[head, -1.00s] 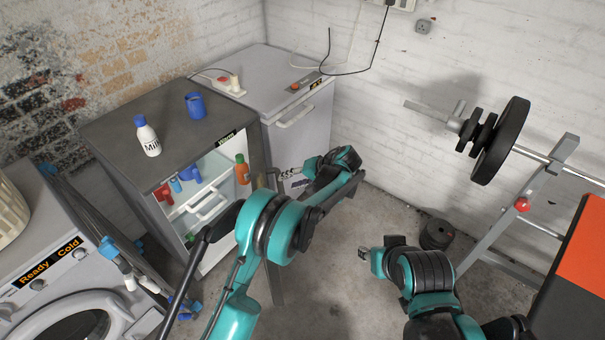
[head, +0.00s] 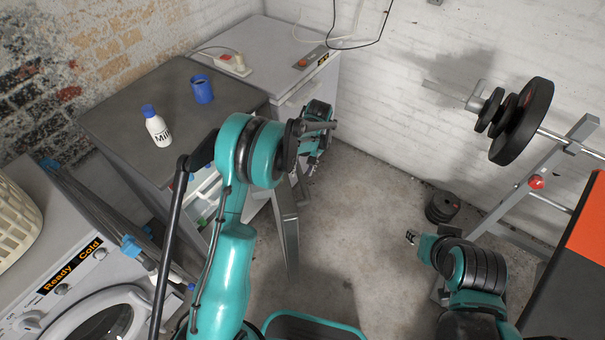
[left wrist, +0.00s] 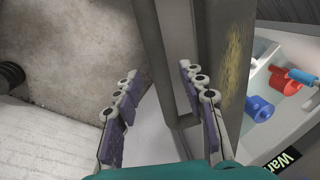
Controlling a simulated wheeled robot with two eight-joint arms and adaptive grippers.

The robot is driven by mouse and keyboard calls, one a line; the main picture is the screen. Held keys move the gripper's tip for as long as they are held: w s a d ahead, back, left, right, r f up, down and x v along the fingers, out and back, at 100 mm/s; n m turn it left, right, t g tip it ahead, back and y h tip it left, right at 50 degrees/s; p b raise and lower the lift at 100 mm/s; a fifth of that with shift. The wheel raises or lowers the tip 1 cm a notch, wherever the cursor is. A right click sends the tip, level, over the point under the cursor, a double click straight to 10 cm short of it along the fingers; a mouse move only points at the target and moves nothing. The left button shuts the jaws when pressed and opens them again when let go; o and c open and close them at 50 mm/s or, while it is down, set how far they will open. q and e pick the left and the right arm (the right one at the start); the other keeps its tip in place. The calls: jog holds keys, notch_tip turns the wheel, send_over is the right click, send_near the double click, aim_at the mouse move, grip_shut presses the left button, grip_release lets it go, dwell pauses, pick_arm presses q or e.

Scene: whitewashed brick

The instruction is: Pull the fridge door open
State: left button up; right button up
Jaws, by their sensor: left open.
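The fridge (head: 115,95) is a grey cabinet at the left of the head view, with a white interior. Its door (head: 287,225) stands partly open, seen nearly edge-on. In the left wrist view, the door edge (left wrist: 232,65) and a grey vertical handle bar (left wrist: 178,25) run down the middle. My left gripper (left wrist: 158,72) is open, its right finger overlapping the bar; I cannot tell if they touch. In the head view my left gripper (head: 311,165) is beside the door, its fingertips small and unclear. My right gripper (head: 411,238) is low over the floor, too small to judge.
A milk bottle (head: 157,128) and a blue mug (head: 201,90) stand on the fridge. Red (left wrist: 258,107) and blue items are inside. A grey chest (head: 275,45) stands behind, a washer (head: 95,300) at left, a barbell rack (head: 535,185) at right.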

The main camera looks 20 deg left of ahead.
pick_arm(q)
jog(key=shift+s+a+f, duration=0.1)
jog(key=shift+f, duration=0.7)
grip_shut()
